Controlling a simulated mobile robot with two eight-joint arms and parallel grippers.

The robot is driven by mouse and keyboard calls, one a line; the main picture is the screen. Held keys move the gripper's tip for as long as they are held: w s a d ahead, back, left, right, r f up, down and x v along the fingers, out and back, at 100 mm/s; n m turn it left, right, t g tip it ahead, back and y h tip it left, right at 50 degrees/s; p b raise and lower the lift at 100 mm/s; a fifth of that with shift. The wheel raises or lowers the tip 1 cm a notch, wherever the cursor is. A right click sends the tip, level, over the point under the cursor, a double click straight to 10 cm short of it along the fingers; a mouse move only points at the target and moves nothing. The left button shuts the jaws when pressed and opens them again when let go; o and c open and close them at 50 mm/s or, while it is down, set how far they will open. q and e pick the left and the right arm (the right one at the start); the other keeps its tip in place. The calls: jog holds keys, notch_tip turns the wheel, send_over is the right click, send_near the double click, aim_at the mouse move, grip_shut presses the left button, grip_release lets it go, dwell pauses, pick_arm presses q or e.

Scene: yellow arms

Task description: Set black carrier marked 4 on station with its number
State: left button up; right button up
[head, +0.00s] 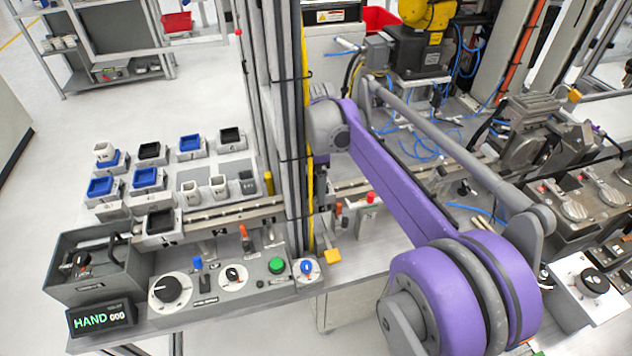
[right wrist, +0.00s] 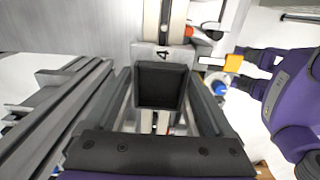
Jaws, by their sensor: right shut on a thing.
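In the right wrist view a black square open-topped carrier (right wrist: 162,86) sits between the two dark fingers of my right gripper (right wrist: 160,104), which is shut on it. A light grey face marked 4 (right wrist: 150,54) lies against its far side; I cannot tell whether it belongs to the carrier or to a station. In the head view my purple right arm reaches from the lower right towards the upright post; its fingers and the held carrier cannot be made out there. My left gripper is not in view.
An upright post (head: 290,130) stands mid-bench. Left of it, several blue and black carriers, one black carrier (head: 160,221) in front, stand on grey blocks. A control panel (head: 232,276) lines the front edge. A yellow-capped part (right wrist: 233,62) is near my gripper.

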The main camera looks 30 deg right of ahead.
jog(key=shift+f, duration=0.15)
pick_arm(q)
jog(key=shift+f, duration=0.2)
pick_arm(e)
jog(key=shift+f, duration=0.25)
dwell(0.3)
jog(key=o, duration=1.4)
jog(key=shift+o, duration=0.2)
jog(key=shift+r+p, duration=1.6)
jog(key=shift+r, duration=1.95)
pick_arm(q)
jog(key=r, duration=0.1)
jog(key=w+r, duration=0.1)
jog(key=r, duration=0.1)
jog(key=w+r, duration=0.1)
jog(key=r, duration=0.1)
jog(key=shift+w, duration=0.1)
